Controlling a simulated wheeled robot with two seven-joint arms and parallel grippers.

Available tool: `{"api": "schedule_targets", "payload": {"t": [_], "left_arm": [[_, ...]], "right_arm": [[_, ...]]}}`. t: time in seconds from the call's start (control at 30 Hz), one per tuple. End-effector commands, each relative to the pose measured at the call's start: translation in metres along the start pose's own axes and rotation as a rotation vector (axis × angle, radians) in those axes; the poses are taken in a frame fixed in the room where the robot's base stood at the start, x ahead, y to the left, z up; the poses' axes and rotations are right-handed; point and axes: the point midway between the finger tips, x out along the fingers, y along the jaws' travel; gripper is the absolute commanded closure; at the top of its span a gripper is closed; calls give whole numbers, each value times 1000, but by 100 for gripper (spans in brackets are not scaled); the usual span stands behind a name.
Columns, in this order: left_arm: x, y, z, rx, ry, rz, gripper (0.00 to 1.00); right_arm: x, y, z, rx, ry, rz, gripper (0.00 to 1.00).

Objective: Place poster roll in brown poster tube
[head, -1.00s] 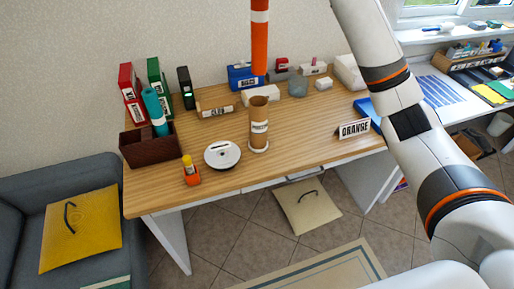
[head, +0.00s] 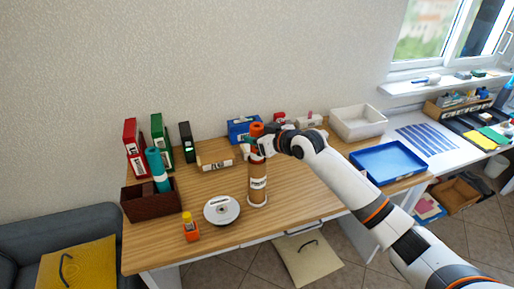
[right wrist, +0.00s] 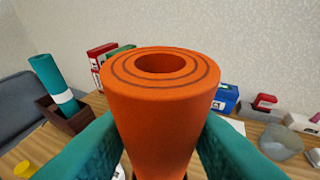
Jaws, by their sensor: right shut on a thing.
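My left gripper is not in view.
A brown box (head: 150,203) holds a teal roll (head: 157,168). A blue tray (head: 388,161) and a white bin (head: 357,122) are at the right.

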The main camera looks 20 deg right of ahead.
Motion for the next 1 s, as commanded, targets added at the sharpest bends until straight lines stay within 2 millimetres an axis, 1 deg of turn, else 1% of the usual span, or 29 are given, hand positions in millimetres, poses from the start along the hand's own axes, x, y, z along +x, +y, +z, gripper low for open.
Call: {"api": "schedule_targets", "payload": {"t": [0.17,0.3,0.4,0.5,0.63,0.67,0.7,0.8,1.0], "left_arm": [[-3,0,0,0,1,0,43],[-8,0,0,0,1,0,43],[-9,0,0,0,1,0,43],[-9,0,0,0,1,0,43],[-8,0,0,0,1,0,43],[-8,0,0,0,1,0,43],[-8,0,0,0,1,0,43],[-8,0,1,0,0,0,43],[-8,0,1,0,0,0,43]], "right_arm": [[6,0,-13,3,0,1,99],[14,0,-33,4,2,1,99],[18,0,-43,2,0,1,99],[20,0,-47,1,-1,0,99],[20,0,-46,1,-2,0,99],[20,0,-46,1,-2,0,64],[20,0,-46,1,-2,0,57],[20,0,-46,1,-2,0,44],[20,0,-46,1,-2,0,44]]}}
